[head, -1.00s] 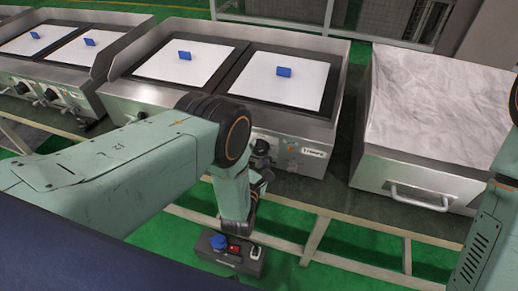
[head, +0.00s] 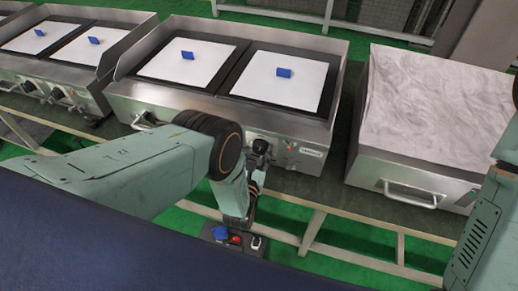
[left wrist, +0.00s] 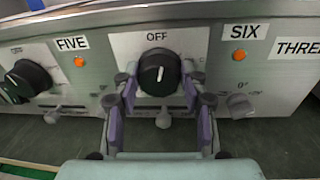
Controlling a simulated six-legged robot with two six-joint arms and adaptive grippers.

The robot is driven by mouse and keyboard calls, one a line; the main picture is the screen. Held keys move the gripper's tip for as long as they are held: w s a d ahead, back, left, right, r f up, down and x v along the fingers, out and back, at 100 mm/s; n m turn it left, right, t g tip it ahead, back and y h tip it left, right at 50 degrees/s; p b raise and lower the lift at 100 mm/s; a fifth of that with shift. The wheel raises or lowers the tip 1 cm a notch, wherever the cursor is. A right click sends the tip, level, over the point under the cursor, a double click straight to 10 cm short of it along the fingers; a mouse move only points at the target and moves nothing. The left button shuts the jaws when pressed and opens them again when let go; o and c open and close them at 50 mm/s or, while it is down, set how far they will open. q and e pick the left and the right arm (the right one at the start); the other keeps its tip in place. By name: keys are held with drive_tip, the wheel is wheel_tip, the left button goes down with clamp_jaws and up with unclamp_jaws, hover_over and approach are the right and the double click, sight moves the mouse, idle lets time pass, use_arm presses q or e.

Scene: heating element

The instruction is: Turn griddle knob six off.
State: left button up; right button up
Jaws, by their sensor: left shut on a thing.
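A black griddle knob (left wrist: 159,74) sits on the metal front panel, below the word OFF and between the FIVE label (left wrist: 72,43) and the SIX label (left wrist: 244,31). Its white mark is near upright, toward OFF. My left gripper (left wrist: 158,82) is shut on this knob, with a purple-grey finger at each side of it. In the head view my left gripper (head: 260,150) is at the front of the middle griddle (head: 225,107), partly hidden by my arm. My right gripper is out of view.
Another black knob (left wrist: 28,82) is at the left in the left wrist view. Orange lights (left wrist: 239,55) sit under the labels. A metal box with a front handle (head: 412,195) stands right of the griddle. A dark box with buttons (head: 236,240) hangs low near my arm.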

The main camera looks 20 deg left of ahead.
use_arm(q)
drive_tip(key=shift+r, duration=0.1)
drive_tip(key=o, duration=1.2)
drive_tip(key=shift+c, duration=0.2)
